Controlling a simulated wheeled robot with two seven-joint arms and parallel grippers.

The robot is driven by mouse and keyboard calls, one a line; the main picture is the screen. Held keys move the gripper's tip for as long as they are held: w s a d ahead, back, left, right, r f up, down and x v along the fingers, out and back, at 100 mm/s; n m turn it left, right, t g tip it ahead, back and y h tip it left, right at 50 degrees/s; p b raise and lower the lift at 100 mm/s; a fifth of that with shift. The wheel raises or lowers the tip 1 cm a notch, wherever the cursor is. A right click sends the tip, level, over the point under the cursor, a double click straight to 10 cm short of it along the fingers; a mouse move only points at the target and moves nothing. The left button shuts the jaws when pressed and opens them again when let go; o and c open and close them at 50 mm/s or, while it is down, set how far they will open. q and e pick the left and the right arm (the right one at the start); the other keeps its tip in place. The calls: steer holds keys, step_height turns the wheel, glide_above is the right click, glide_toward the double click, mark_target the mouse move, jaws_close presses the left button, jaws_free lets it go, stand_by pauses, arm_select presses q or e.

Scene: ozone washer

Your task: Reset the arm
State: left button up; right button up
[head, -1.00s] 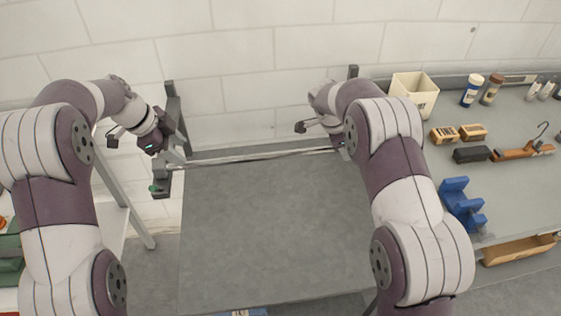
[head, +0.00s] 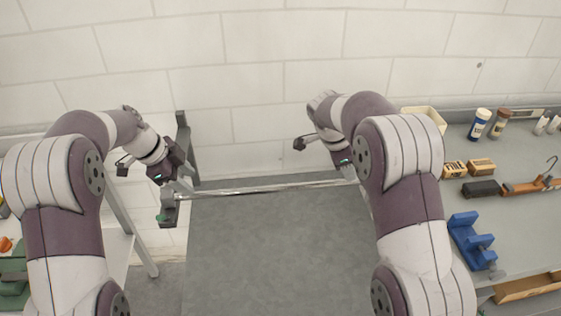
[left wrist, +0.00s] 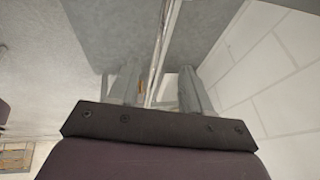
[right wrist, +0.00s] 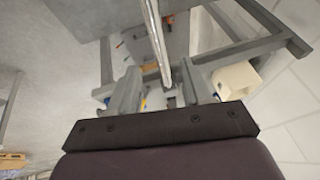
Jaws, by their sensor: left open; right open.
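A long shiny metal rod (head: 265,189) runs across the far edge of the grey tabletop, between my two grippers. My left gripper (head: 182,186) is by the rod's left end. In the left wrist view the rod (left wrist: 162,45) runs between the open fingers of my left gripper (left wrist: 160,78). In the right wrist view the rod (right wrist: 154,30) reaches between the open fingers of my right gripper (right wrist: 160,70). I cannot tell whether either gripper touches the rod.
On the right, a bench (head: 452,200) carries a blue holder (head: 470,240), wooden blocks (head: 468,168), a black block (head: 480,189), bottles (head: 479,124) and a cream bin (head: 428,116). A white wall (head: 260,90) stands close behind. The grey tabletop (head: 275,250) is bare.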

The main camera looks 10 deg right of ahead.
arm_select(q)
steer(key=s+a+f+n+y, duration=0.1)
steer(key=s+f+n+y, duration=0.1)
steer(key=s+n, duration=0.7)
steer(key=s+a+f+n+y, duration=0.2)
steer(key=s+n, duration=0.7)
steer(key=s, duration=0.9)
steer(key=shift+f+g+y, duration=0.3)
steer(key=shift+f+g, duration=0.1)
steer(key=shift+f, duration=0.1)
arm_select(e)
steer(key=s+a+f+n+y, duration=0.1)
steer(key=s+a+n, duration=0.1)
steer(key=s+n, duration=0.4)
steer(key=s+a+f+n+y, duration=0.2)
steer(key=s+n, duration=0.4)
steer(key=s, duration=0.6)
steer(key=s+a+f+n+y, duration=0.1)
steer(key=s+a+f+n, duration=0.1)
steer(key=s+n, duration=0.4)
steer(key=s, duration=0.3)
steer(key=shift+n+g+y, duration=0.3)
steer(key=shift+g, duration=0.1)
arm_select(q)
steer(key=shift+s, duration=0.1)
arm_select(e)
steer(key=shift+s+r, duration=0.1)
steer(key=shift+s, duration=0.05)
